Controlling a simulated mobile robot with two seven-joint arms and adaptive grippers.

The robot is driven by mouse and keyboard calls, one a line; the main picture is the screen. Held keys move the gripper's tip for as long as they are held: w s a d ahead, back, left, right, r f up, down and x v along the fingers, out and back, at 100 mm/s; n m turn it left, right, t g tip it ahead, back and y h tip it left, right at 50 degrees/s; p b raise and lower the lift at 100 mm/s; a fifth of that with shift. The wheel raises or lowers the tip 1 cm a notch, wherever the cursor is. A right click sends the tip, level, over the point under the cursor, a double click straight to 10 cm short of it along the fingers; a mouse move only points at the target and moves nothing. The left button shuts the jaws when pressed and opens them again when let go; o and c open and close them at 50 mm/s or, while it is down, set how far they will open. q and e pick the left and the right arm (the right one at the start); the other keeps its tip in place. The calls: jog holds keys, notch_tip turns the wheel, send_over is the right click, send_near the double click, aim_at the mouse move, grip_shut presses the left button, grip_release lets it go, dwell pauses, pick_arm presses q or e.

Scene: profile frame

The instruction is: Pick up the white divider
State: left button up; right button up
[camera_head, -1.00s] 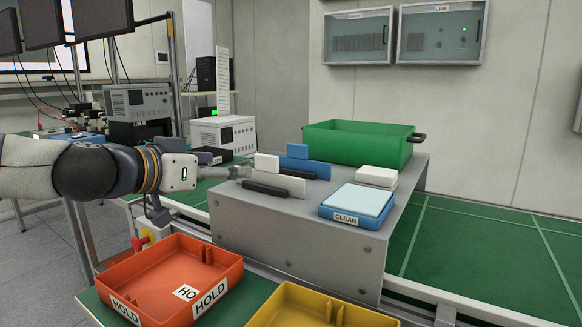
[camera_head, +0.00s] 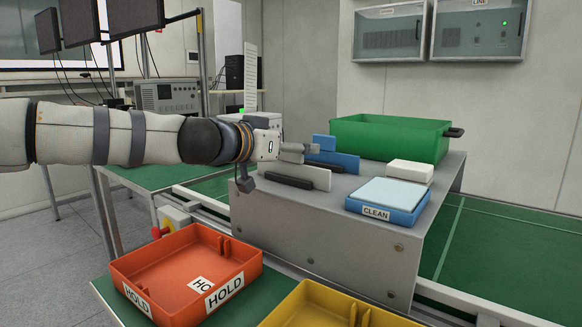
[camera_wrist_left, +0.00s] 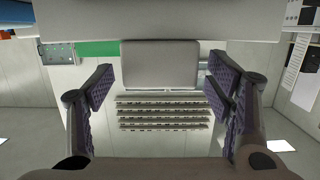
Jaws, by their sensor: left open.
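A blue divider (camera_head: 338,160) stands behind the fingers, partly hidden. My right gripper is not in view.
The metal box (camera_head: 330,235) also carries a blue CLEAN tray (camera_head: 375,214), a white block (camera_head: 410,171) and a green bin (camera_head: 390,138) at the back. An orange HOLD tray (camera_head: 155,268) and a yellow tray (camera_head: 320,310) stand in front.

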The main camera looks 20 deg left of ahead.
pick_arm(q)
jog(key=c, duration=1.3)
